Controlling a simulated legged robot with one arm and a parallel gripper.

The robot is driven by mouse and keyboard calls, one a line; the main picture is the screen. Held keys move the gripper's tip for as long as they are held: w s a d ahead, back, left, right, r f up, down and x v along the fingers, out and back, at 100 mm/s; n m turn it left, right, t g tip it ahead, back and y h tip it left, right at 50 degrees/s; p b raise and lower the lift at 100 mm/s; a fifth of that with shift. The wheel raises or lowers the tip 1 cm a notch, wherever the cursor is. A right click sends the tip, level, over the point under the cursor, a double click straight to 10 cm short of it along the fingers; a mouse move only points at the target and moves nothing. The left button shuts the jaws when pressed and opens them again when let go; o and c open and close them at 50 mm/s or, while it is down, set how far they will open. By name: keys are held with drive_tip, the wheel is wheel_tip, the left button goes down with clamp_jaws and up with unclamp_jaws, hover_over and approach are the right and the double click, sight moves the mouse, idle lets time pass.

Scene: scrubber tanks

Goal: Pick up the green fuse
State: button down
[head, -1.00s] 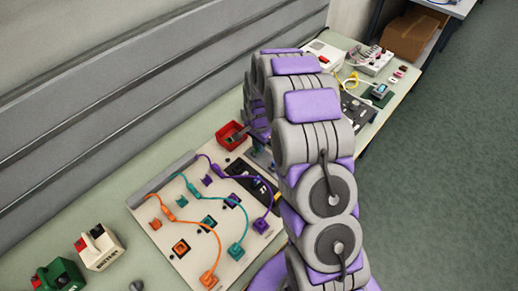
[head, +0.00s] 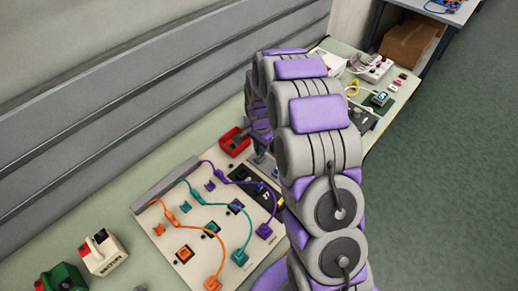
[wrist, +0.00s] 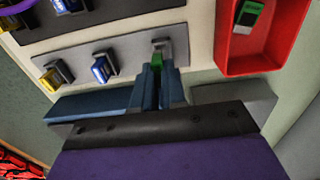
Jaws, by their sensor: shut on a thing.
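In the wrist view my gripper (wrist: 154,80) has its two blue-grey fingers closed together around a green fuse (wrist: 156,61). Only a small part of this fuse shows between the fingertips. It is at a slot at the right end of a grey fuse strip (wrist: 118,68); I cannot tell whether it is still seated. Another green piece with a dark and grey end (wrist: 248,14) lies in a red tray (wrist: 284,30) to the right. In the head view the red tray (head: 229,148) stands just left of my arm, which mostly hides my gripper.
A blue fuse (wrist: 101,69) and a yellow fuse (wrist: 50,79) sit in the strip left of my gripper. A cream board (head: 188,262) with orange, teal and purple cables lies nearer. White and green boxes stand at lower left. A grey wall runs behind the bench.

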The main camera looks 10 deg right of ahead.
drive_tip(key=s+d, duration=0.1)
drive_tip(key=s, duration=0.3)
drive_tip(key=s+d+r+p, duration=0.1)
drive_tip(key=s+d, duration=0.1)
drive_tip(key=s, duration=0.3)
drive_tip(key=s+d, duration=0.2)
drive_tip(key=s, duration=0.2)
drive_tip(key=shift+s+d+r, duration=0.15)
drive_tip(key=shift+s+d, duration=0.1)
drive_tip(key=shift+s, duration=0.05)
drive_tip(key=shift+s+d+r+p, duration=0.1)
drive_tip(key=shift+s+r+p, duration=0.1)
drive_tip(key=shift+r+p, duration=0.25)
drive_tip(key=shift+s+d+r+p, duration=0.1)
drive_tip(key=shift+s+r+p, duration=0.05)
drive_tip(key=shift+r+p, duration=0.2)
drive_tip(key=shift+a, duration=0.1)
drive_tip(key=w+a+p, duration=0.2)
drive_tip(key=w+a, duration=0.8)
drive_tip(key=a, duration=0.3)
drive_tip(key=shift+s+p, duration=0.1)
drive_tip(key=shift+p, duration=0.3)
